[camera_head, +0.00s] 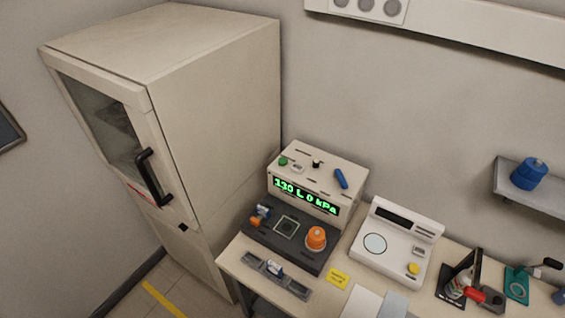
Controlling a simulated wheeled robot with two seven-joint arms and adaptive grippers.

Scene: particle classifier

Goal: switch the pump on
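A beige instrument box (317,176) stands at the back left of the table, against the wall. Its green lit display (305,196) seems to read "130 L 0 kPa". On its top are a green button (283,161), a small black knob (316,164) and a blue lever or handle (341,178). Neither of my grippers is in view.
A tall cabinet (215,90) with a black handle (153,178) stands left of the table. A white scale-like device (396,243) is right of the instrument. A grey rail (260,275) and yellow label (338,279) lie in front. A wall shelf (545,200) holds a blue container (529,174).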

